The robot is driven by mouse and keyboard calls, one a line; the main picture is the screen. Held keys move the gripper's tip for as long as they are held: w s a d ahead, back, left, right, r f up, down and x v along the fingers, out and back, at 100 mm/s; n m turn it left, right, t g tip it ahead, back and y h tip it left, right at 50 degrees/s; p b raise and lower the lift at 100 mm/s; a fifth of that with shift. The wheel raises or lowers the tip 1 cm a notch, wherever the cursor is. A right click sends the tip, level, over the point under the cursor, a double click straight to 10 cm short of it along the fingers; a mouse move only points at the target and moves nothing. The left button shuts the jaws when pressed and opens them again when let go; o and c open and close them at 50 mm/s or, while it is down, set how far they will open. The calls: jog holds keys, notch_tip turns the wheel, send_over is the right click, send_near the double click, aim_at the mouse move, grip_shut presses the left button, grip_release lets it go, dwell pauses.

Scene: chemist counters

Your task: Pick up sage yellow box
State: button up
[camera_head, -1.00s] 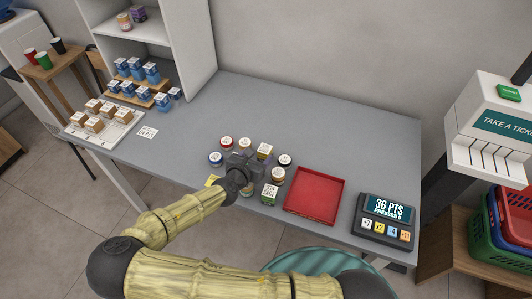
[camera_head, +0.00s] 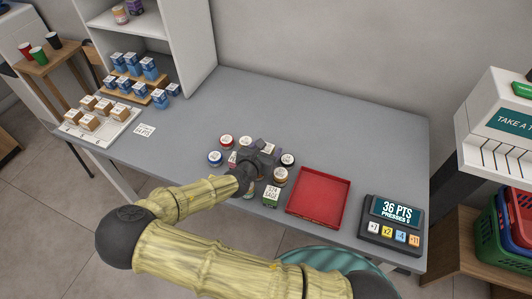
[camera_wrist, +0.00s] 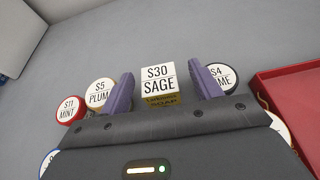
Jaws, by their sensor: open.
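The sage yellow box (camera_wrist: 160,82) has a white top reading "S30 SAGE" and a yellow front. In the wrist view it stands upright between the two purple fingers of my gripper (camera_wrist: 164,84). The fingers are open, one on each side, with a visible gap. In the head view my gripper (camera_head: 258,160) is over the group of jars and boxes, and the box's white top (camera_head: 268,147) shows just behind it, the rest mostly hidden.
The counter behind is clear.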

aim_at(266, 150)
jog(key=c, duration=1.1)
jog(key=shift+a+r, duration=0.1)
notch_tip(266, 150, up, 10)
